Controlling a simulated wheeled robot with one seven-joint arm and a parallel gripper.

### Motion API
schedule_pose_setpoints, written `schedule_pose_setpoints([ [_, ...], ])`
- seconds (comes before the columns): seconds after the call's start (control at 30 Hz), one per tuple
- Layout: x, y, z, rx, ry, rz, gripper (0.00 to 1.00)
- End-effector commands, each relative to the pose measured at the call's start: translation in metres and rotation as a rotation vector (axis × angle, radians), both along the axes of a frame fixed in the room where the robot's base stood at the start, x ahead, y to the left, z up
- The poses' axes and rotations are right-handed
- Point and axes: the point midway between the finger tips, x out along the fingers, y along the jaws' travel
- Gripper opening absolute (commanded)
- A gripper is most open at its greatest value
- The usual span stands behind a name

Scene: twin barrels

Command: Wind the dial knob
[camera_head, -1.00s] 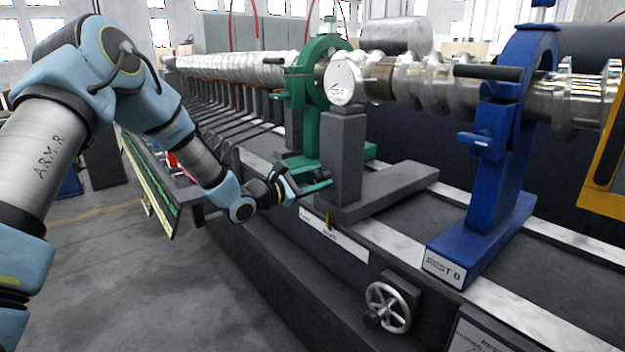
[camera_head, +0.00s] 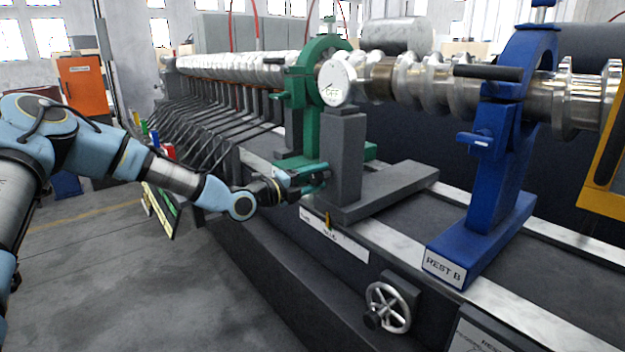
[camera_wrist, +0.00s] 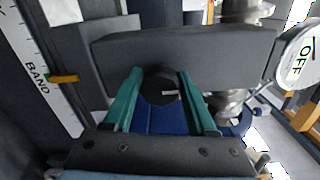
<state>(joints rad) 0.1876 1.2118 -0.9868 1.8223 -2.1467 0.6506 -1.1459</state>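The dial (camera_head: 337,80) is a round white face marked OFF on top of a dark grey post (camera_head: 343,165). Its edge also shows at the right of the wrist view (camera_wrist: 298,62). A black round knob with a small pale mark (camera_wrist: 158,88) shows in the wrist view, in front of a grey block. My gripper (camera_wrist: 159,80) has its two teal fingers apart, one on each side of the knob; I cannot tell whether they touch it.
A green rest (camera_head: 305,130) stands behind the post and a blue rest (camera_head: 500,170) labelled REST B to its right. A label strip with an orange pointer (camera_head: 335,240) and a handwheel (camera_head: 388,307) are below. Floor at the lower left is clear.

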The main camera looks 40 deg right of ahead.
Motion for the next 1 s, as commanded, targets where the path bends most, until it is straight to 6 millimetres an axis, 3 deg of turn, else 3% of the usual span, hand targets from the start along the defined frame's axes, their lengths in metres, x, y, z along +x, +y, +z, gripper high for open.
schedule_pose_setpoints([
  [0.2,0.000,0.000,0.000,0.000,-0.004,0.000,0.81],
  [0.47,0.000,0.001,0.001,0.000,-0.006,0.000,0.81],
  [1.0,0.003,0.050,0.003,-0.001,-0.006,0.001,0.81],
])
